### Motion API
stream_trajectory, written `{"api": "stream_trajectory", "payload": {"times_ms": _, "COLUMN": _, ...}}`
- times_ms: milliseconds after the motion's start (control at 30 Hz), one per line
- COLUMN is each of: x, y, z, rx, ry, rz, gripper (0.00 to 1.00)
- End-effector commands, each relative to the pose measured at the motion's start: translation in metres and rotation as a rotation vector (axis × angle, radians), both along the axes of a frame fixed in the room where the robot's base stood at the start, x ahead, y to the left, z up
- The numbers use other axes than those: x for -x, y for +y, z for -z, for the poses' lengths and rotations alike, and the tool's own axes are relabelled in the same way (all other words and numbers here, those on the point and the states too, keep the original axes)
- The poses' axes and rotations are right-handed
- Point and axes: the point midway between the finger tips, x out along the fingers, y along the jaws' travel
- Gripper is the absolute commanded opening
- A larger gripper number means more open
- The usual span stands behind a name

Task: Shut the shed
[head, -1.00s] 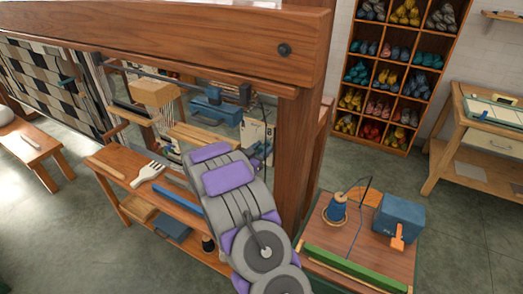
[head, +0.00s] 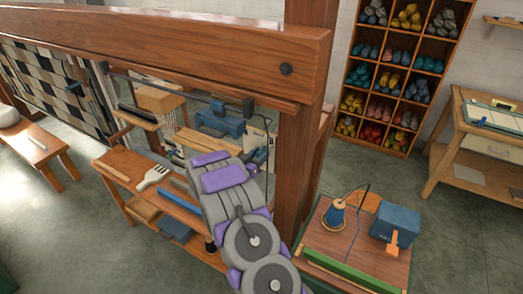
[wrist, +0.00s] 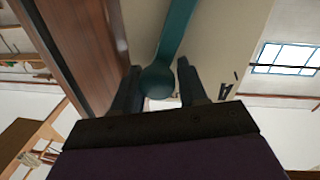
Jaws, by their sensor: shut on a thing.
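The wooden loom, with a thick top beam (head: 200,50) and a right post (head: 300,150), stands before me. In the wrist view, a teal lever (wrist: 177,35) with a round knob (wrist: 157,82) runs up beside the loom's wood. My gripper (wrist: 159,78) has its dark fingers on either side of the knob and is shut on it. A pale plate (wrist: 218,45) marked "A" lies behind the lever. In the head view, my arm covers most of the gripper and lever; the pale plate (head: 257,142) shows just beyond. I cannot tell whether the shed is open.
A bench (head: 120,162) with a white fork-like comb (head: 153,176) stands left of my arm. A yarn shelf (head: 387,100) stands behind. Open floor lies between.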

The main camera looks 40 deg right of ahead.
Motion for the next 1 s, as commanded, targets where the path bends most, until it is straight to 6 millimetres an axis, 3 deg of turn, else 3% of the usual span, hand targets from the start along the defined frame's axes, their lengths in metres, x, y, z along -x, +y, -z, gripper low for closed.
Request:
{"api": "stream_trajectory", "payload": {"times_ms": 533, "x": -0.022, "y": 0.009, "z": -0.005, "rx": 0.103, "ry": 0.258, "rz": 0.005, "gripper": 0.0}}
{"api": "stream_trajectory", "payload": {"times_ms": 1000, "x": -0.027, "y": 0.01, "z": -0.004, "rx": 0.121, "ry": 0.299, "rz": 0.006, "gripper": 0.0}}
